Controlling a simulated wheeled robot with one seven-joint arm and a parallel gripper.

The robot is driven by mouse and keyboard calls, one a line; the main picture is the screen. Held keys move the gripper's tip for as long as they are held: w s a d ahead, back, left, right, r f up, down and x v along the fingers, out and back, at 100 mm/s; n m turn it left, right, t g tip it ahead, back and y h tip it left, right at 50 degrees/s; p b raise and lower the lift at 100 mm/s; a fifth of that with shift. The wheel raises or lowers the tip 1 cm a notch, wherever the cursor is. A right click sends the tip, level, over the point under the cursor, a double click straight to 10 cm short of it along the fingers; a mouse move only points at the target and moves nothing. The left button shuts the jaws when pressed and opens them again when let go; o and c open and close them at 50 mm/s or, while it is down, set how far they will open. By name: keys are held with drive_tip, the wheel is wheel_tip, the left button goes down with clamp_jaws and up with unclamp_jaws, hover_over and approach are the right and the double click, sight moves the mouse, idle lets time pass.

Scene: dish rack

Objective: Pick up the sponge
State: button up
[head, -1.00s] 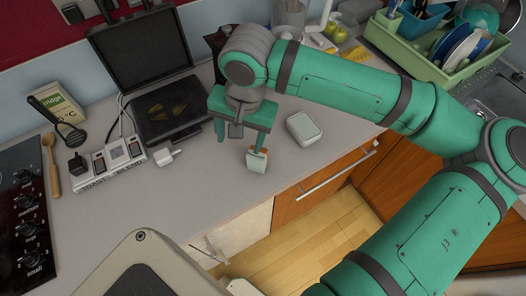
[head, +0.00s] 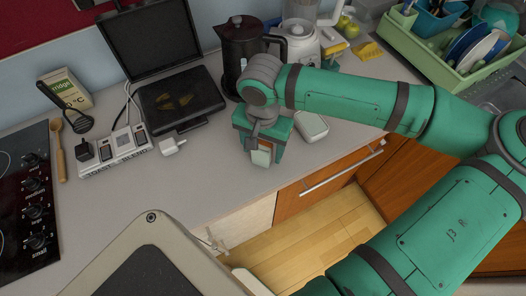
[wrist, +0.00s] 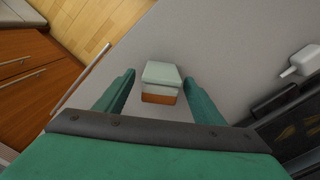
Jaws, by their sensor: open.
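A small upright block with pale grey-green and white layers and an orange layer, which looks like the sponge (head: 262,156), stands on the grey counter near its front edge. In the wrist view the sponge (wrist: 161,76) lies between the two green fingers, with a gap on each side. My gripper (head: 263,150) is open above and around it, pointing down at the counter. In the wrist view my gripper (wrist: 159,80) shows both fingertips level with the block. The gripper hides part of the block in the head view.
A pale rounded box (head: 313,126) is close to the right of my gripper. A dark kettle (head: 238,55) and a blender (head: 299,43) stand behind. A white plug (head: 172,146) and a toaster-like panel (head: 115,150) lie left. A green dish rack (head: 442,72) is far right.

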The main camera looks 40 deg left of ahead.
drive_tip(key=shift+f, duration=1.3)
drive_tip(key=c, duration=1.2)
drive_tip(key=shift+r, duration=0.1)
